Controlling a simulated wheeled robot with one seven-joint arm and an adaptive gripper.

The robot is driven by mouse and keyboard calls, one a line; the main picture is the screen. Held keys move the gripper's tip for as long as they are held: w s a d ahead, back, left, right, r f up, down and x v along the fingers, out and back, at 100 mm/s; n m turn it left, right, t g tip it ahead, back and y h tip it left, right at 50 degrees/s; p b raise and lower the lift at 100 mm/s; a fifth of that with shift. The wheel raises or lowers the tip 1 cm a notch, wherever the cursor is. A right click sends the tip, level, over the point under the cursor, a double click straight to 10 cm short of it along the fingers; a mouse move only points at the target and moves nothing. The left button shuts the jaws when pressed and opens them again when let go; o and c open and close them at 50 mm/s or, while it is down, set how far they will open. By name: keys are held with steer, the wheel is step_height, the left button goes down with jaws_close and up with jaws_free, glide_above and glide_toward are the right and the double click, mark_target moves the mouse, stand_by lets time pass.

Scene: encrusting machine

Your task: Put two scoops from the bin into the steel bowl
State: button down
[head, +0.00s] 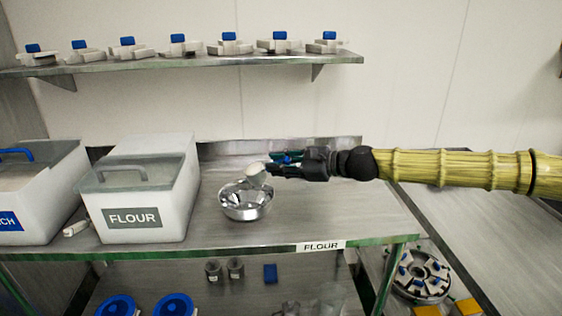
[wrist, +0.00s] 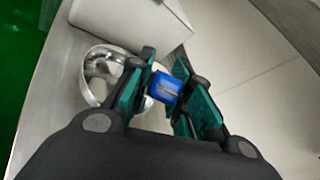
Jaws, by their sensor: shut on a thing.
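The steel bowl (head: 246,208) stands on the steel table, right of the white bin labelled FLOUR (head: 180,205). The bin's grey lid (head: 125,175) is on it. My gripper (head: 273,164) comes in from the right, just above the bowl's far right rim. It is shut on a scoop (head: 255,173), whose pale head hangs tilted over the bowl. In the wrist view the scoop's blue handle (wrist: 165,88) is between the fingers, with the bowl (wrist: 90,80) beyond. Whether the scoop or bowl holds flour is hard to tell.
A second bin with a blue lid handle (head: 17,151) stands at far left, with a small white object (head: 76,228) between the bins. A shelf (head: 190,61) above holds several blue-topped pieces. The table right of the bowl is clear.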

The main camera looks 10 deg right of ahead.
steer(key=shift+s+a+r+n+h+p, duration=0.3)
steer(key=shift+a+n+h+p, duration=0.35)
steer(key=shift+p, duration=2.25)
steer(key=shift+s+a+r+n+h+p, duration=0.15)
steer(key=shift+a+r+n+h+p, duration=0.35)
steer(key=shift+p, duration=2.4)
